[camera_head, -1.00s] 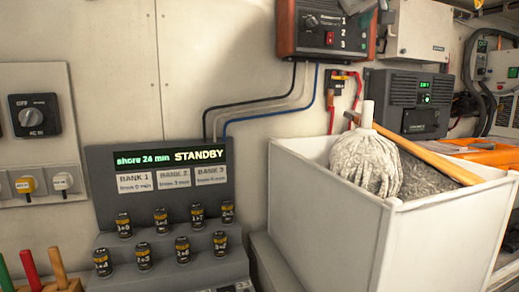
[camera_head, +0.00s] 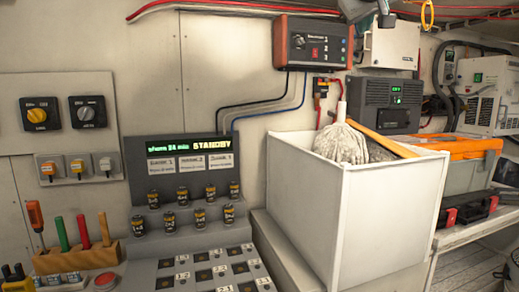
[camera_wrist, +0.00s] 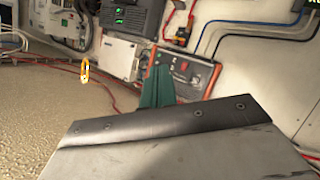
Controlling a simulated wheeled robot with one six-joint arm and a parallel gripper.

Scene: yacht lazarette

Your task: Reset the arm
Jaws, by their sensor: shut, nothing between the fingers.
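My gripper shows in the wrist view as teal fingers (camera_wrist: 158,84), shut with nothing between them. Behind them, in that view, is the dark control box with the orange-red edge (camera_wrist: 190,72). In the head view only a small part of my gripper (camera_head: 386,19) shows at the top edge, in front of the wall near the white wall box (camera_head: 390,48). The rest of my arm is mostly out of the picture there.
A white bin (camera_head: 310,195) holding a mop (camera_head: 341,143) stands at centre right. A stepped STANDBY console (camera_head: 178,150) with several small cylinders is to its left. A wooden rack (camera_head: 85,258) holds tools at lower left. An orange-lidded case (camera_head: 465,148) lies at right.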

